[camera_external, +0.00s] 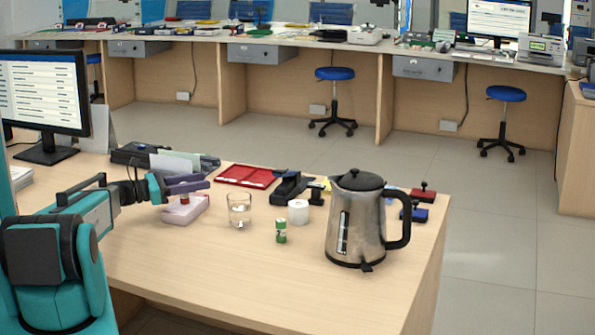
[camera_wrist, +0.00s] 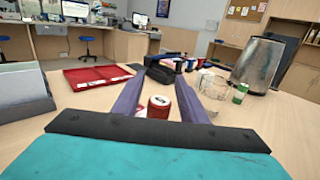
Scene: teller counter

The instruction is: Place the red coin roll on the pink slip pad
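The red coin roll (camera_external: 184,199) appears to stand upright on the pink slip pad (camera_external: 183,213), below my gripper's purple fingers. In the wrist view the red coin roll (camera_wrist: 158,107) shows between the two fingers, with a gap visible on each side. My gripper (camera_wrist: 161,82) is open and holds nothing; in the external view my gripper (camera_external: 190,185) is just above the pad. The pad is mostly hidden by the fingers and the gripper body in the wrist view.
A glass (camera_external: 239,211) stands right of the pad. A white roll (camera_external: 298,212), a green coin roll (camera_external: 281,231) and a steel kettle (camera_external: 357,225) stand further right. A red tray (camera_external: 247,176) lies behind, and card holders (camera_external: 175,163) behind left. The front of the counter is clear.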

